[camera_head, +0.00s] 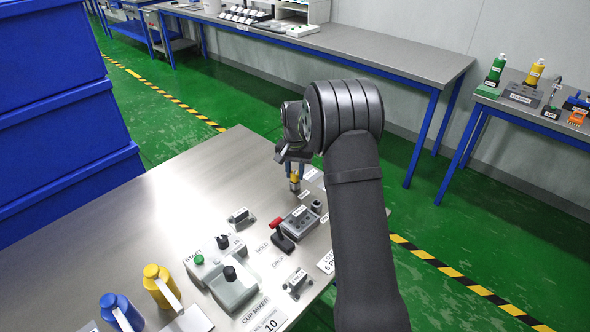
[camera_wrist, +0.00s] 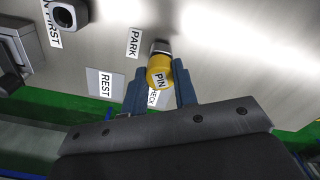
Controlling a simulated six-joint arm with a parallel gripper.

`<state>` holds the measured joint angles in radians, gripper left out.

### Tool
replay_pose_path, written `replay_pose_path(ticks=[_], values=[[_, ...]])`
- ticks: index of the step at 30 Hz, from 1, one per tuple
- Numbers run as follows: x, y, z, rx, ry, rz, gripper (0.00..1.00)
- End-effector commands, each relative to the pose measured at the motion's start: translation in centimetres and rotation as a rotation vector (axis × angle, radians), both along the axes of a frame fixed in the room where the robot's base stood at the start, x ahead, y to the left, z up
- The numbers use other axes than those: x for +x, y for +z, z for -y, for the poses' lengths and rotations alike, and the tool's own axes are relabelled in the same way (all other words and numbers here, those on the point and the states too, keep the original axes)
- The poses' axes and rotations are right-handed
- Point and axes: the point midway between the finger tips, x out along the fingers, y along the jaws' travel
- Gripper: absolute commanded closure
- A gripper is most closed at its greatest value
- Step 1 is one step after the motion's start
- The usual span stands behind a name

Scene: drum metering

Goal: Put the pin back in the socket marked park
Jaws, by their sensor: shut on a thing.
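The pin (camera_wrist: 159,72) is a short yellow piece with a white label reading PIN. My gripper (camera_wrist: 161,88) has its blue fingers shut on it, one on each side. A silver metal part (camera_wrist: 160,47) shows at the pin's far end, beside the PARK label (camera_wrist: 134,42). I cannot tell whether this is the park socket or the pin's own shank, nor whether the pin is seated.
A grey socket (camera_wrist: 65,14) with a dark hole stands by the FIRST label. A REST label (camera_wrist: 105,84) lies nearby. In the head view a red-handled lever (camera_head: 281,236) and a grey box (camera_head: 300,220) stand near the pin.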

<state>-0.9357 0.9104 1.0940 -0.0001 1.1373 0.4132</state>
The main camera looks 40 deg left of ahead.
Motion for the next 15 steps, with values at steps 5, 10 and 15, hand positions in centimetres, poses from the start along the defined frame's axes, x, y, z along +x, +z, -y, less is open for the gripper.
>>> replay_pose_path(ticks=[5, 10, 15], values=[[0.01, -0.46, 0.0, 0.0, 0.0, 0.0, 1.0], [0.01, -0.72, -0.02, 0.0, 0.0, 0.001, 0.68], [0.0, -0.72, -0.01, 0.0, 0.0, 0.001, 0.48]])
